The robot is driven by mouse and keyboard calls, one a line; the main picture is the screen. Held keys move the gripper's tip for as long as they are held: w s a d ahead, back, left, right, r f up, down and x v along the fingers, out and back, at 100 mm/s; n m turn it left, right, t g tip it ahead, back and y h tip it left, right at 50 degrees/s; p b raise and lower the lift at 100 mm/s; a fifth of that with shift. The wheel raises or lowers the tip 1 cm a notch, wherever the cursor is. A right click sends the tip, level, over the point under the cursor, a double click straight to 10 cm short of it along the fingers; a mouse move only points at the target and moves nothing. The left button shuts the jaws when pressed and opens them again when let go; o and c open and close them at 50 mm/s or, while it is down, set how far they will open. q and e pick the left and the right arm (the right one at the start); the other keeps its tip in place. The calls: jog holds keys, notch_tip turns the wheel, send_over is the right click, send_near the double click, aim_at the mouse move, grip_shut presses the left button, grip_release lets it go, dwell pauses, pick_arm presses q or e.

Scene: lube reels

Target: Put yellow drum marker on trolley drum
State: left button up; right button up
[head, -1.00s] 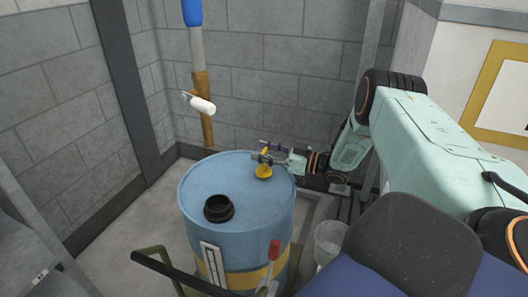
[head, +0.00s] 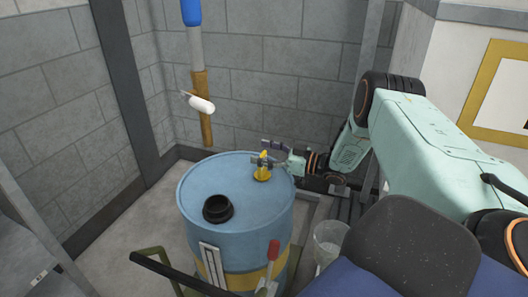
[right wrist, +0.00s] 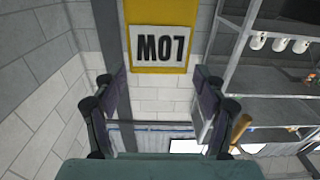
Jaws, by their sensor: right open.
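The yellow drum marker (head: 262,173) stands upright on the blue trolley drum's top (head: 225,180), near its right far edge. It has a wide base and a narrow upper part. My right gripper (head: 266,155) is open, with its fingers around or just beside the marker's upper part; the exact gap is too small to tell. In the right wrist view my two fingers (right wrist: 160,88) are spread apart with nothing visible held between them, and the marker does not show there. My left gripper is not in view.
A white cylinder (head: 202,104) is by the pole (head: 202,85). Block walls close in behind.

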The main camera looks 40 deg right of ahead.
jog(key=shift+a+r+p, duration=0.1)
jog(key=shift+a+p, duration=0.1)
jog(key=shift+p, duration=0.35)
jog(key=p+v, duration=0.2)
jog(key=v, duration=0.5)
jog(key=shift+d+r, duration=0.1)
jog(key=shift+r, duration=0.1)
jog(key=shift+s+d+f+p, duration=0.1)
jog(key=shift+d+f+p, duration=0.1)
jog(key=shift+p, duration=0.1)
jog(key=shift+s+r, duration=0.15)
jog(key=shift+r, duration=0.05)
jog(key=shift+f, duration=0.1)
